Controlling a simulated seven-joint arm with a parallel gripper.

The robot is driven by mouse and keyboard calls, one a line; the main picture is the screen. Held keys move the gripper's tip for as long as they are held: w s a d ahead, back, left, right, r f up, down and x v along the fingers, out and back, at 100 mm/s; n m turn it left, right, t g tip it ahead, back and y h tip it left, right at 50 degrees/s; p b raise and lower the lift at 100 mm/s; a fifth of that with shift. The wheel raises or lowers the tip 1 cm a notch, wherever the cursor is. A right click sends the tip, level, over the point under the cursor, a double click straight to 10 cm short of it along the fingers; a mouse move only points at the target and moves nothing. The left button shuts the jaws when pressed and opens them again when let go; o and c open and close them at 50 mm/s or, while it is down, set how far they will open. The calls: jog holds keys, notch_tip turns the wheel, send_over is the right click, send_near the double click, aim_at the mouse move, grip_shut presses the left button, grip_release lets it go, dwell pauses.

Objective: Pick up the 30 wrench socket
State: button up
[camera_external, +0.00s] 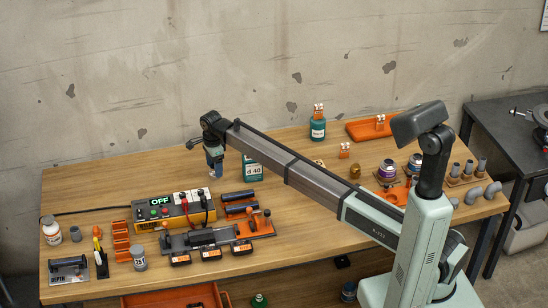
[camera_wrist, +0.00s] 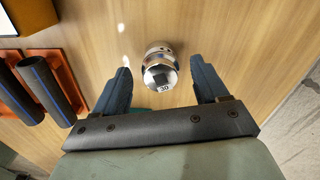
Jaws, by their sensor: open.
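The 30 wrench socket (camera_wrist: 159,70) is a shiny metal cylinder standing on the table, with a "30" label on its side, in the wrist view. My gripper (camera_wrist: 161,80) is open, with one dark blue finger to the left of the socket and one to the right. The socket shows in the gap between the fingers, a little beyond their tips, and does not appear held. In the external view, my gripper (camera_external: 214,172) points down over the back left part of the table, and the socket is hard to make out there.
Black pipes (camera_wrist: 40,85) in an orange holder lie left of my gripper in the wrist view. In the external view, a green "d 40" container (camera_external: 252,170) stands just right of my gripper. The yellow welder box (camera_external: 172,211) sits in front of it. Wood around the socket is clear.

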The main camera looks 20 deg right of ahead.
notch_tip(320, 180, down, 3)
jog(key=shift+r, duration=0.15)
jog(key=c, duration=1.2)
jog(key=shift+r, duration=0.1)
jog(key=shift+c, duration=0.2)
